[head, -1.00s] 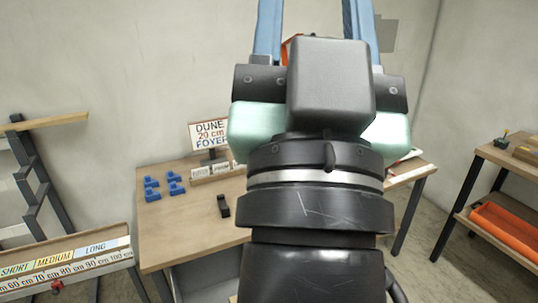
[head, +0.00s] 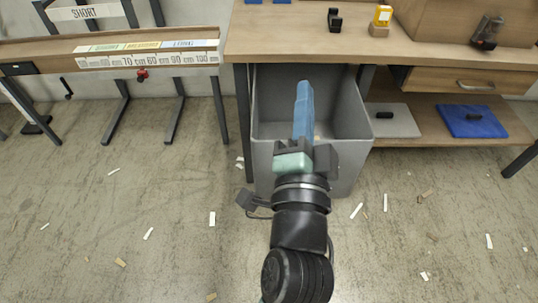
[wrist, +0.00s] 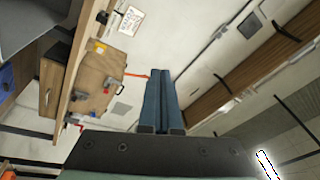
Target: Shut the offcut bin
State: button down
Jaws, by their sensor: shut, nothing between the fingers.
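The offcut bin (head: 347,168) is a grey open-topped box in the head view. It stands on the floor, pulled out under the front of the workbench (head: 290,38), with its open top showing. My gripper (head: 303,86) appears over the bin's opening, its blue fingers together and empty. The hand and wrist cover part of the bin's front wall. I cannot tell whether the gripper touches the bin. The wrist view shows the shut fingers (wrist: 158,72) pointing away from the camera.
A drawer (head: 478,84) and a lower shelf with a grey lidded panel (head: 391,122) and a blue one (head: 472,121) are right of the bin. A measuring stand (head: 130,50) is at left. Small offcuts litter the mostly open floor.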

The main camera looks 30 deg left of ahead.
aim_at(269, 142)
jog(key=s+a+f+m+g+b, duration=0.15)
jog(key=f+b, duration=0.35)
jog(key=f, duration=0.8)
jog(key=s+a+f+m+g+b, duration=0.1)
jog(key=s+f+m+g+b, duration=0.15)
jog(key=f+b, duration=0.7)
jog(key=shift+t, duration=0.5)
jog(key=f+x, duration=0.1)
jog(key=x, duration=0.8)
jog(key=f+x, duration=0.1)
jog(key=x, duration=0.3)
jog(key=shift+a+f+p, duration=0.35)
jog(key=shift+a+f, duration=0.05)
jog(key=shift+a, duration=0.15)
jog(key=shift+s, duration=0.1)
